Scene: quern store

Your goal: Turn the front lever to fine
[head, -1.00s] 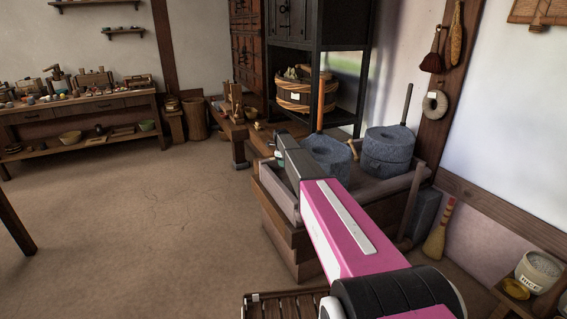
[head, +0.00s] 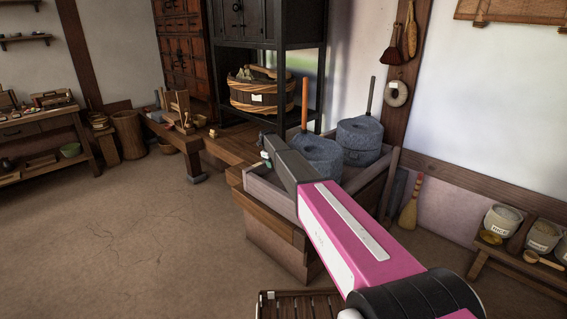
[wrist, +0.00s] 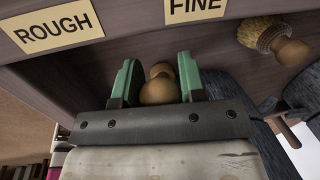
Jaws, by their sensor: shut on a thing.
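In the wrist view a round wooden knob (wrist: 160,88), which looks like the front lever's end, sits between the two green fingers of my gripper (wrist: 158,72). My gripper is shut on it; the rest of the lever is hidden. A "FINE" label (wrist: 195,10) is just above and right of the knob. A "ROUGH" label (wrist: 52,32) is farther off to the left. In the head view my gripper (head: 266,161) is at the wooden trough's left end, and the knob cannot be made out there.
A brush (wrist: 270,40) with a wooden handle lies right of the FINE label. Two stone querns (head: 316,157) (head: 360,140) with upright handles stand in the wooden trough (head: 283,205). A broom (head: 411,203) and a bench with labelled tubs (head: 502,220) are at right. The floor at left is clear.

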